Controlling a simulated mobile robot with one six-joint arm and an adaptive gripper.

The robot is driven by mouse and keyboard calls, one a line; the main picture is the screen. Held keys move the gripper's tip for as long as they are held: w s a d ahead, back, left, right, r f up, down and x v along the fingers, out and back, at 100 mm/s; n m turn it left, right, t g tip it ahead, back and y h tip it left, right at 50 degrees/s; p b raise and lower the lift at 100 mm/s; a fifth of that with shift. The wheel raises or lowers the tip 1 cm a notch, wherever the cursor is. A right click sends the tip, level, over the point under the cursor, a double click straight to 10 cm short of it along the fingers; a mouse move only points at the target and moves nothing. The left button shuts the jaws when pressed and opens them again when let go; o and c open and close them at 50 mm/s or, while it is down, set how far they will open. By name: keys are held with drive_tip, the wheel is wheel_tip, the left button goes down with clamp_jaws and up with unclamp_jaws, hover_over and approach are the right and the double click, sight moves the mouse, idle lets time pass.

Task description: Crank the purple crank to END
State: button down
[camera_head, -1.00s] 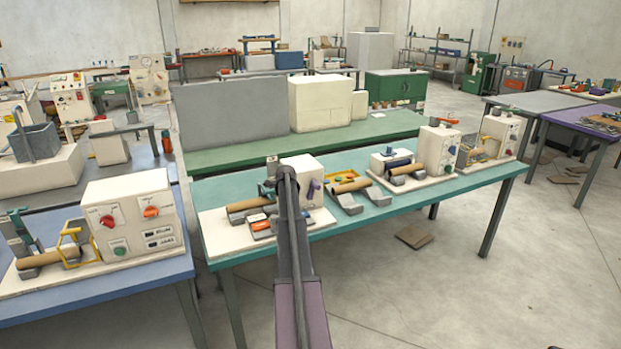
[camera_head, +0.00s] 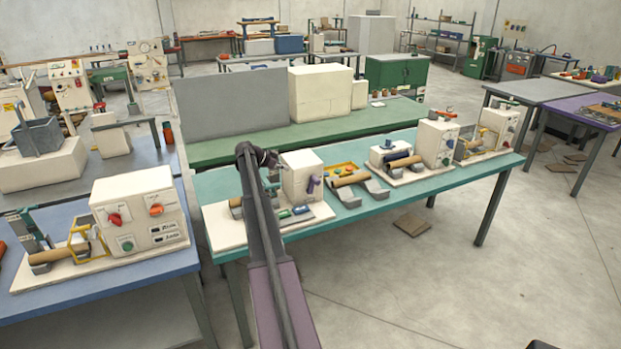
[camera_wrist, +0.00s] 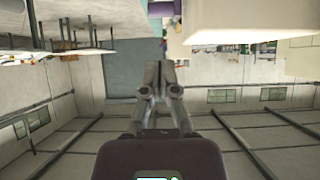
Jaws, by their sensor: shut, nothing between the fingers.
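The purple crank (camera_head: 313,184) is on the right side of the front of a white box-shaped machine (camera_head: 299,173). The machine stands on a pale base plate on the teal table in the head view. Too small to read is any END mark near the crank. My gripper (camera_wrist: 160,66) shows shut and empty in the wrist view, its fingers together. In the head view my arm ends left of the machine, apart from the crank, and my fingers cannot be made out. I cannot pick out the purple crank for sure in the wrist view.
On the teal table (camera_head: 370,211), a brown roller (camera_head: 350,180) and another white machine (camera_head: 437,145) stand right of the crank's machine. A blue table (camera_head: 90,290) with a similar machine (camera_head: 140,212) is at the left. Open floor lies at the right front.

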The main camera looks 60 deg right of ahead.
drive_tip(key=shift+f, duration=0.1)
drive_tip(key=b, duration=0.7)
approach(314, 180)
drive_tip(key=x, duration=0.6)
drive_tip(key=shift+a, duration=0.1)
drive_tip(key=shift+b+x, duration=0.55)
drive_tip(key=shift+x, duration=0.4)
drive_tip(key=shift+w+a, duration=0.1)
drive_tip(key=shift+w, duration=0.05)
drive_tip(key=shift+p, duration=0.3)
